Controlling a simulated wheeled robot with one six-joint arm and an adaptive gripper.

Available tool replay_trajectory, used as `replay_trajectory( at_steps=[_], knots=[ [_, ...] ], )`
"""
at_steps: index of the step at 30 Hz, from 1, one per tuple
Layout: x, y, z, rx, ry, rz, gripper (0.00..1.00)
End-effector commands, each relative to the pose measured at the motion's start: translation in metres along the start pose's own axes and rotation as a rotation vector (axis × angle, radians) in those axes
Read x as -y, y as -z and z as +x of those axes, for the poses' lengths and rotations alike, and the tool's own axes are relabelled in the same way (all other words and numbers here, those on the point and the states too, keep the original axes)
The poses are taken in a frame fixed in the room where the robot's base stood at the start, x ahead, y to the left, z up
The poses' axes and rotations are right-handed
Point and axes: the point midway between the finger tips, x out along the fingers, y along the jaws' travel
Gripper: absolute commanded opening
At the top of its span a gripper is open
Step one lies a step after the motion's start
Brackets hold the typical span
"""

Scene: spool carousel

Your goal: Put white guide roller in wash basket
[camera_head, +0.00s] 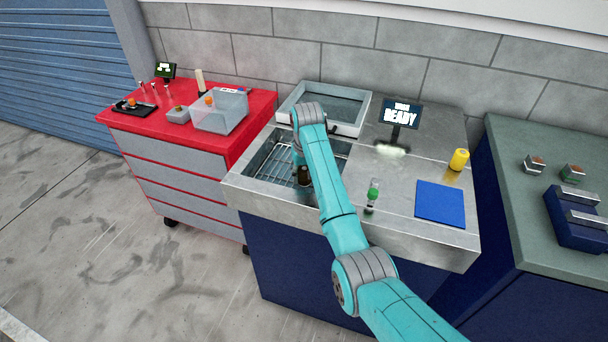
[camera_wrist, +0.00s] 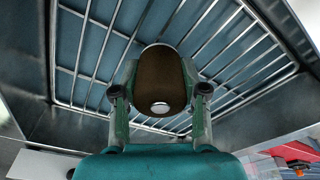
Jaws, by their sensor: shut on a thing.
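My gripper (camera_wrist: 160,92) is shut on a dark brown rounded piece (camera_wrist: 158,70) with a small pale round end. It holds the piece over the wire wash basket (camera_wrist: 95,62) in the steel sink. In the head view, the piece (camera_head: 304,177) hangs at the end of my arm, within the outline of the basket (camera_head: 270,170). I cannot tell whether it touches the wires. The piece looks brown rather than white in both views. A pale upright cylinder (camera_head: 200,80) stands at the back of the red cart.
A shallow grey-rimmed tub (camera_head: 356,128) stands behind the sink. The counter to the right holds a READY screen (camera_head: 401,113), a green-and-clear bottle (camera_head: 372,195), a blue mat (camera_head: 440,204) and a yellow cylinder (camera_head: 459,160). A clear bin (camera_head: 222,118) sits on the red cart (camera_head: 240,135).

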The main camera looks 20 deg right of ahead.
Motion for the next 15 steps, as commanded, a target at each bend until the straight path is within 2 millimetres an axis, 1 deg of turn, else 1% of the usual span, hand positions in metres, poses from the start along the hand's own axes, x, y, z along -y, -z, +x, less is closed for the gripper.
replay_trajectory(
  at_steps=[9,10,11,12,13,15],
  knots=[
    [0.0000,0.0001,0.0018,-0.001,0.000,0.000,0.00],
    [0.0000,-0.0001,0.0024,-0.001,0.000,0.000,0.45],
    [0.0000,0.0000,0.0021,-0.001,0.000,0.000,0.53],
    [0.0000,0.0000,0.0021,-0.001,0.000,0.000,0.63],
    [0.0000,0.0000,0.0021,-0.001,0.000,0.000,0.68],
    [0.0000,0.0000,0.0020,-0.001,0.000,0.000,0.68]
  ],
)
